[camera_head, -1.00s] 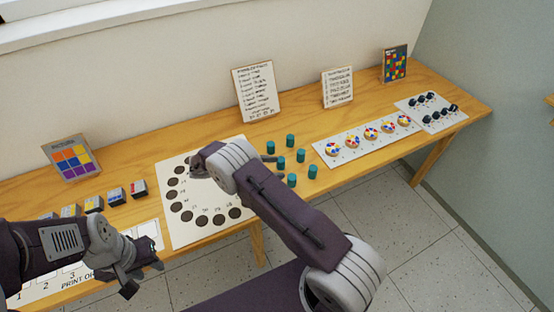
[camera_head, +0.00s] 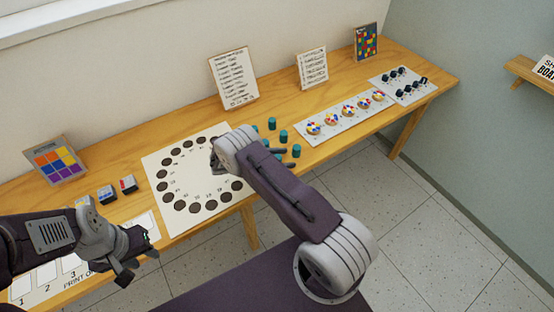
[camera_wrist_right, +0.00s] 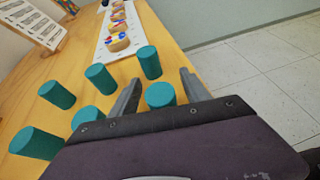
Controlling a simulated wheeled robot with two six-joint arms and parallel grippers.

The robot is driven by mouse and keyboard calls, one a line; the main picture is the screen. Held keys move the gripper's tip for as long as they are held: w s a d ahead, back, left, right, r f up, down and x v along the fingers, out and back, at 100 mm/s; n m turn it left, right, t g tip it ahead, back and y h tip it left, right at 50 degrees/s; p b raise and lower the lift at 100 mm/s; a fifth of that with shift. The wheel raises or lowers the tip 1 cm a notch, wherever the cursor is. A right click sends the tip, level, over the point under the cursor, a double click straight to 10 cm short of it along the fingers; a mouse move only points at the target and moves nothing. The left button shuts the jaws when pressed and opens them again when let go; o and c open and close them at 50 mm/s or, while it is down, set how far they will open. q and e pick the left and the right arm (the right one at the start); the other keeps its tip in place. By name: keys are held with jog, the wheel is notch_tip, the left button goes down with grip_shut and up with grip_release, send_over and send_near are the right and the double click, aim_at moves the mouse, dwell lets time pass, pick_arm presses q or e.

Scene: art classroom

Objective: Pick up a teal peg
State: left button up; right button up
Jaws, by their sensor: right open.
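Several teal pegs stand upright on the wooden table, among them a back peg (camera_head: 272,123), a middle peg (camera_head: 283,136) and a front peg (camera_head: 296,151). My right gripper (camera_head: 279,156) is open and low among them, partly hidden by its own wrist. In the right wrist view, its open fingers (camera_wrist_right: 158,86) stand on either side of one teal peg (camera_wrist_right: 160,95), whose lower part is hidden by the gripper body. I cannot tell whether they touch it. Another peg (camera_wrist_right: 149,62) stands just beyond. My left gripper (camera_head: 138,262) is open and empty at the table's front edge.
A white board (camera_head: 158,160) with a ring of dark round spots lies left of the pegs. A white strip (camera_head: 330,131) with colourful round pieces lies to their right. The table's front edge is close to the pegs.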

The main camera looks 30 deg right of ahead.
jog(key=shift+s+d, duration=0.1)
grip_shut()
jog(key=r, duration=0.5)
jog(key=shift+s+d, duration=0.1)
jog(key=shift+s, duration=0.3)
jog(key=s+d+r, duration=0.3)
jog(key=s+r, duration=0.3)
jog(key=s, duration=0.4)
jog(key=shift+d+p, duration=0.35)
